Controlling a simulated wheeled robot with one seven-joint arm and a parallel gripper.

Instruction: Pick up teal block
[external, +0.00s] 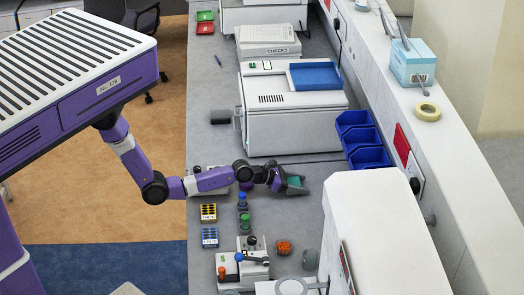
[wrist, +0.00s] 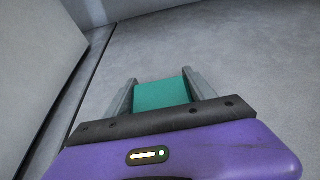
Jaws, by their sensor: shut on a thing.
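The teal block (wrist: 162,94) sits between the two grey fingers of my gripper (wrist: 160,92) in the wrist view, with a finger against each side. My gripper is shut on it. In the external view the teal block (external: 294,181) shows at the end of my purple arm, in my gripper (external: 292,184), over the grey bench. The wrist view shows plain grey bench surface around it. I cannot tell whether the block touches the bench.
A white machine with a blue tray (external: 315,76) stands behind my gripper, and blue bins (external: 362,140) stand to its right. A large white housing (external: 385,235) is at the front right.

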